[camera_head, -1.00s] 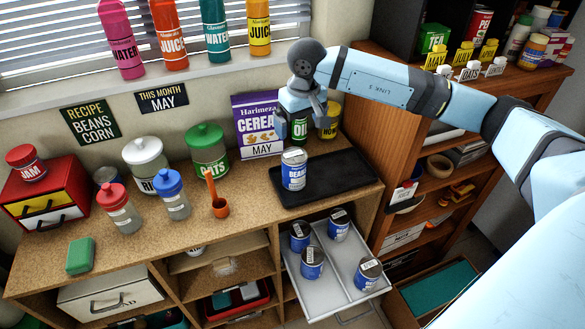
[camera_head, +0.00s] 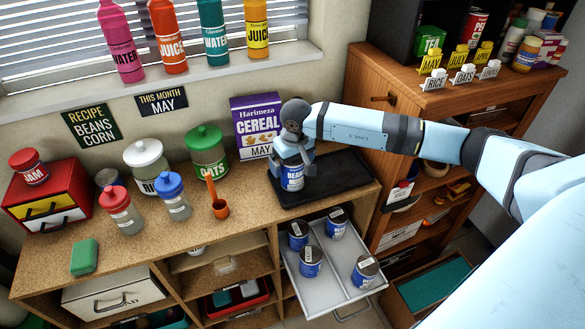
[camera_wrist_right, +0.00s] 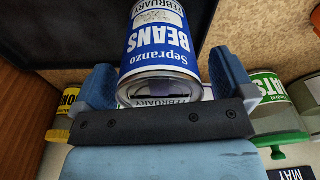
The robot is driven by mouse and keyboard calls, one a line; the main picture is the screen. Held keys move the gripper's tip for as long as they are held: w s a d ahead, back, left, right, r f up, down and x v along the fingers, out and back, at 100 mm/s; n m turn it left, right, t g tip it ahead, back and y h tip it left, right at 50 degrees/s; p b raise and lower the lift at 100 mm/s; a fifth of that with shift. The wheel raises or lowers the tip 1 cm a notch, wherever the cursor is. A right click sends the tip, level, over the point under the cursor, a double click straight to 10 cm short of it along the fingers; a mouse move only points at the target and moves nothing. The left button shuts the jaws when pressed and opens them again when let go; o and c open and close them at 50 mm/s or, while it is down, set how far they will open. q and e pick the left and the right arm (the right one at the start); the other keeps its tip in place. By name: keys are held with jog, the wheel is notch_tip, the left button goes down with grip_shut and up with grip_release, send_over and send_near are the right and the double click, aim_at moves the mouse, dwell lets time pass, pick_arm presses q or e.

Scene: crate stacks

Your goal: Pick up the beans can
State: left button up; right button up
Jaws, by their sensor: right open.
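The beans can (camera_head: 292,181) is blue and white and stands on the black tray (camera_head: 345,185) at the right end of the counter. In the right wrist view the can (camera_wrist_right: 160,45) shows its "BEANS" and "FEBRUARY" label, with its lid end toward my palm. My right gripper (camera_head: 293,168) is at the top of the can and hides its upper part. In the right wrist view the right gripper (camera_wrist_right: 165,85) is open, with one blue finger on each side of the can. My left gripper is not in view.
A pulled-out drawer (camera_head: 330,275) below the tray holds several blue cans. The cereal box (camera_head: 256,127) stands behind the tray. The green-lidded oats jar (camera_head: 207,153) and an orange scoop (camera_head: 220,208) are to the left. A wooden shelf unit (camera_head: 430,120) is on the right.

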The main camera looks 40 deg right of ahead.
jog(key=c, duration=1.2)
jog(key=shift+c, duration=0.2)
